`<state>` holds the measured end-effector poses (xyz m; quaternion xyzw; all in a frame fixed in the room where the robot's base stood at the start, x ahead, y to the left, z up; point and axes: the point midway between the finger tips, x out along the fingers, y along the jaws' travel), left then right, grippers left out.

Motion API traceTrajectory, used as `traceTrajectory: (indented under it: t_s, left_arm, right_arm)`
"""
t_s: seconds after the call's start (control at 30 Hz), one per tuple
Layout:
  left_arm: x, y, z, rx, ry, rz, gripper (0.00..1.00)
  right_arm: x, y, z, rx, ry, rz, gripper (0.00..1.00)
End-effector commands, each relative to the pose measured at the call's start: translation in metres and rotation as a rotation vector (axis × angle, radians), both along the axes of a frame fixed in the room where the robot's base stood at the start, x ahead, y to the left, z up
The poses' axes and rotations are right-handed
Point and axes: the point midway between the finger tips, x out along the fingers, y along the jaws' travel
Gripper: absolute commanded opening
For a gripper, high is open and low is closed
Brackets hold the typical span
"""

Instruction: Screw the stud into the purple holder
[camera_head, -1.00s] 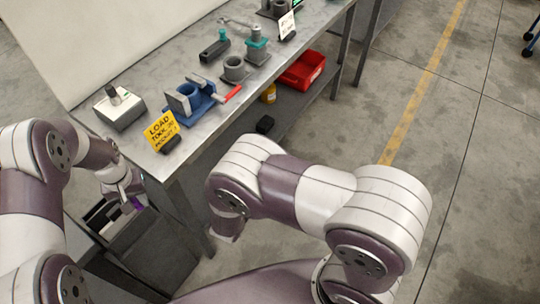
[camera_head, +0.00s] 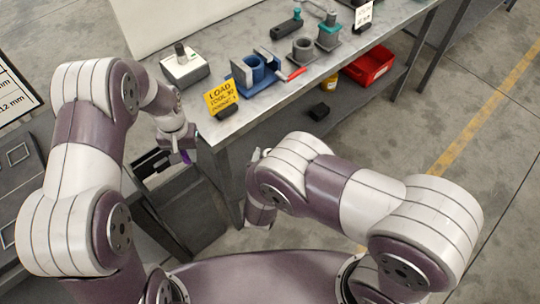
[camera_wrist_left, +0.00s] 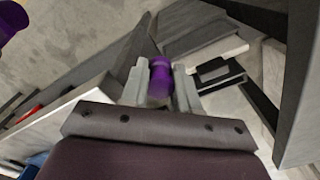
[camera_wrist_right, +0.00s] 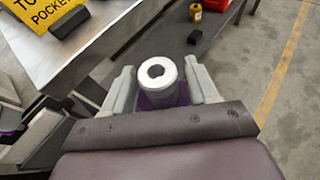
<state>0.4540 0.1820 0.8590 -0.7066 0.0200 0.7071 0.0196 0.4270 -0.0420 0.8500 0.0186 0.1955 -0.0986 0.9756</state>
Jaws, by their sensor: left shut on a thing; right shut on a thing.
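My left gripper (camera_wrist_left: 160,85) is shut on a ridged purple cylindrical piece (camera_wrist_left: 160,78). In the head view this gripper (camera_head: 182,148) hangs beside the near left corner of the bench, with a bit of the purple piece (camera_head: 186,157) showing under it. My right gripper (camera_wrist_right: 161,88) is shut on a piece with a white ring-shaped end and dark central hole (camera_wrist_right: 157,73), purple lower down. The right fingers are hidden in the head view. The two pieces are apart. I cannot tell surely which is the stud and which the holder.
A red bin (camera_head: 369,65) sits on the lower shelf. A dark cabinet (camera_head: 190,205) stands below the left gripper.

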Motion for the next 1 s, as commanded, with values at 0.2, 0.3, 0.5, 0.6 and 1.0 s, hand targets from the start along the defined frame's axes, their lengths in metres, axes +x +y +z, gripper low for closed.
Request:
traceTrajectory:
  t_s: [0.2,0.3,0.5,0.6,1.0]
  left_arm:
    - [0.026,-0.054,0.045,0.0,-0.004,-0.267,0.0]
    - [0.024,-0.091,0.061,0.0,-0.002,-0.379,0.0]
    - [0.006,-0.161,0.091,-0.001,-0.002,-0.581,0.0]
    - [-0.006,-0.188,0.104,-0.001,-0.001,-0.663,0.0]
    - [-0.025,-0.223,0.121,-0.001,0.0,-0.777,0.0]
  right_arm:
    - [0.001,0.001,0.002,0.002,-0.004,-0.001,0.01]
    - [0.001,0.001,0.002,0.002,-0.004,-0.001,0.01]
    - [0.001,0.001,0.002,0.002,-0.004,-0.001,0.01]
    - [0.001,0.001,0.002,0.002,-0.004,-0.001,0.01]
    - [0.001,0.001,0.002,0.002,-0.005,-0.001,0.01]
